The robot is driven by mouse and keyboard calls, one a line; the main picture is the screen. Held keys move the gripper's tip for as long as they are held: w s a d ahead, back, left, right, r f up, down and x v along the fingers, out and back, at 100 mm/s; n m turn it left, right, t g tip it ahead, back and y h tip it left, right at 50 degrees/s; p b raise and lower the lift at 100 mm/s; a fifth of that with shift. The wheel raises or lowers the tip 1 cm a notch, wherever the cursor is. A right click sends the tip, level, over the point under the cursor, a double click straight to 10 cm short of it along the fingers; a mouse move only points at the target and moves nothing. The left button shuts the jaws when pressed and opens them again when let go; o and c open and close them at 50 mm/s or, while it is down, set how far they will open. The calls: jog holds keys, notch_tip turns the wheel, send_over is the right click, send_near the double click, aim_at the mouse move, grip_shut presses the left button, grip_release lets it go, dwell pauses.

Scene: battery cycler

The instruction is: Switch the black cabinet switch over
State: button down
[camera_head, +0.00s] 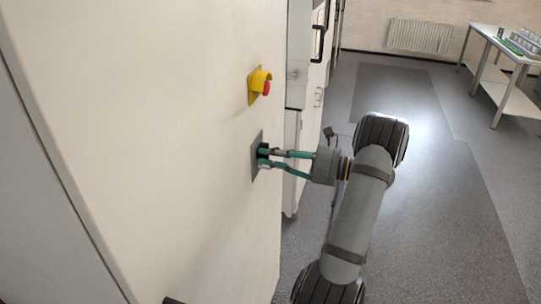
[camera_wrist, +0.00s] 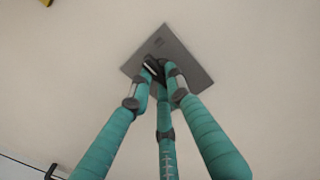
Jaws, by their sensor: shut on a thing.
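The black switch (camera_wrist: 153,67) sits on a grey square plate (camera_wrist: 186,66) on the white cabinet's face. In the head view the plate (camera_head: 256,168) shows edge-on behind my fingertips, and the switch is mostly hidden by them. My gripper (camera_wrist: 160,72) has teal fingers and reaches straight at the plate. Its fingertips are closed around the switch, with dark tips touching it. In the head view my gripper (camera_head: 264,157) meets the cabinet from the right. The exact angle of the switch is hidden by the fingers.
A yellow-backed red emergency button (camera_head: 260,84) sticks out of the cabinet (camera_head: 180,120) just above the switch plate. Other white cabinets with dark handles (camera_head: 318,43) stand behind. Open grey floor (camera_head: 440,220) lies to the right, with a table (camera_head: 506,65) farther back.

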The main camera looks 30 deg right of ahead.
jog(key=c, duration=1.6)
grip_release()
jog(key=shift+c, duration=0.2)
jog(key=v, duration=1.2)
jog(key=shift+w+a, duration=0.1)
jog(key=x, duration=1.2)
jog(key=shift+d, duration=0.2)
